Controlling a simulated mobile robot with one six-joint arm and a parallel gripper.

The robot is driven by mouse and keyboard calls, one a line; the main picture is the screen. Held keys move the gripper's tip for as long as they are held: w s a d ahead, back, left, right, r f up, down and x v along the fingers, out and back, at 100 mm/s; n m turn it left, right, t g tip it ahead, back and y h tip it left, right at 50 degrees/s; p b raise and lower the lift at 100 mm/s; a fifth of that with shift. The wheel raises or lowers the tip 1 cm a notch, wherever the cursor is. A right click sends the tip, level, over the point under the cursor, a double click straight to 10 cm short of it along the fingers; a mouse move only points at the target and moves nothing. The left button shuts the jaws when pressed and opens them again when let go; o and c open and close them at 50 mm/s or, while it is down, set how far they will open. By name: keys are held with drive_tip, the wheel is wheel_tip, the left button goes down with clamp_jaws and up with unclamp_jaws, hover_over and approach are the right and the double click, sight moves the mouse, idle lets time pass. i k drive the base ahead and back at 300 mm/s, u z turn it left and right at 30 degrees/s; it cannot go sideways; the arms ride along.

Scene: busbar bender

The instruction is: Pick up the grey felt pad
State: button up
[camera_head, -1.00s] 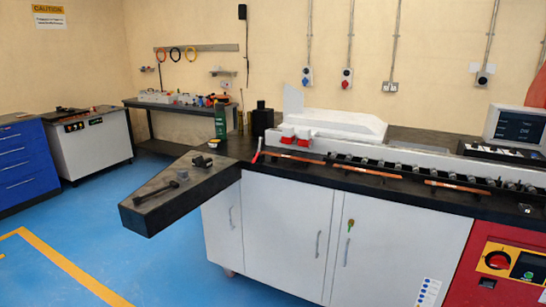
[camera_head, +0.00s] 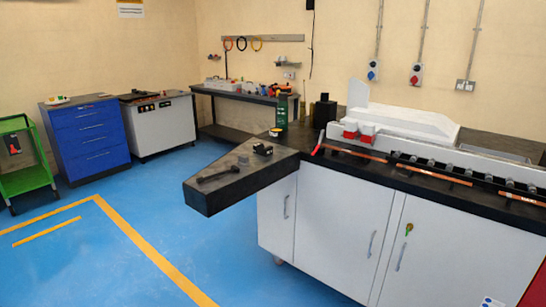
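I cannot make out a grey felt pad for certain in the head view. A small dark grey patch (camera_head: 243,159) lies on the black angled end of the bench, but it is too small to tell what it is. Near it are a dark wrench-like tool (camera_head: 217,174) and a small black block (camera_head: 262,149). My gripper is out of view.
The black-topped bench (camera_head: 235,182) with white cabinets (camera_head: 325,225) fills the right. A blue drawer cabinet (camera_head: 90,140), a grey-white machine (camera_head: 160,125), a green cart (camera_head: 25,160) and a back worktable (camera_head: 245,97) stand left and behind. Blue floor is clear at front left.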

sight(243, 159)
drive_tip(key=k, duration=1.35)
drive_tip(key=u, duration=0.5)
drive_tip(key=i, duration=0.75)
drive_tip(key=u, duration=0.85)
drive_tip(key=i, duration=0.7)
drive_tip(key=u, duration=0.6)
drive_tip(key=i, duration=1.55)
drive_tip(key=u, duration=0.05)
